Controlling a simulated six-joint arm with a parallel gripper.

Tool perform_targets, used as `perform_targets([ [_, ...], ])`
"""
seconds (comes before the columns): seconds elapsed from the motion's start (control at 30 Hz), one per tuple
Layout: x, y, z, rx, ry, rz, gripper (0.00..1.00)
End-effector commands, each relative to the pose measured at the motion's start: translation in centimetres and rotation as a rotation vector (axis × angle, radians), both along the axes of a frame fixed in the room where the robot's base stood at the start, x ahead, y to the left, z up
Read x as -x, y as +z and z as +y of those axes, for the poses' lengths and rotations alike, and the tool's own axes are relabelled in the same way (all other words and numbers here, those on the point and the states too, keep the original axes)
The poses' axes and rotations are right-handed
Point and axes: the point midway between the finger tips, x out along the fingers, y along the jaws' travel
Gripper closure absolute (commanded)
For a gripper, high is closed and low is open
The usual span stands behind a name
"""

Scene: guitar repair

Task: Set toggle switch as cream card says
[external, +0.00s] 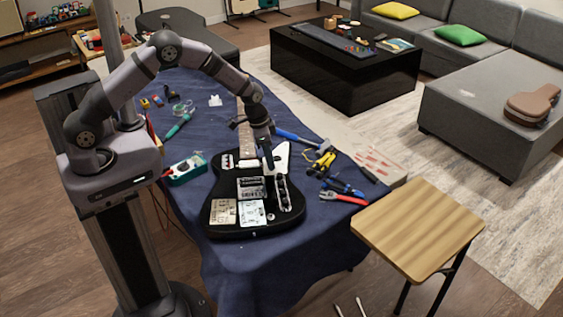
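A black electric guitar (282,217) with a white pickguard (281,157) lies on the blue cloth of the bench. Two cards lie on the lower part of its body: a cream card (222,211) on the left and a whiter card (252,213) beside it. Their markings are too small to read. A metal control plate (283,193) runs along the right of the body. The toggle switch cannot be made out clearly at this size. My gripper (268,164) points down over the guitar, just above the control plate's upper end. Its finger gap cannot be made out.
Right of the guitar lie a blue-handled hammer (300,139), yellow-handled pliers (321,163), blue-handled pliers (342,187) and red-handled pliers (344,199). A teal multimeter (185,169) is on the left. A wooden stool (418,226) stands at the front right.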

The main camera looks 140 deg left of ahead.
Motion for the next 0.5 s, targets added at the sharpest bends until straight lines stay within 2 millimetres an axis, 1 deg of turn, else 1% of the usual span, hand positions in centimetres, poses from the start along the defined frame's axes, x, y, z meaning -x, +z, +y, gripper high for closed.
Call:
perform_targets([
  [0.07, 0.0, 0.0, 0.0, 0.0, 0.0, 0.0, 0.8],
  [0.1, 0.0, -0.01, 0.0, 0.0, 0.0, 0.0, 0.87],
  [0.13, 0.0, -0.01, 0.0, 0.0, 0.0, 0.0, 0.91],
  [0.5, -0.04, -0.01, -0.01, 0.0, 0.0, 0.0, 0.91],
])
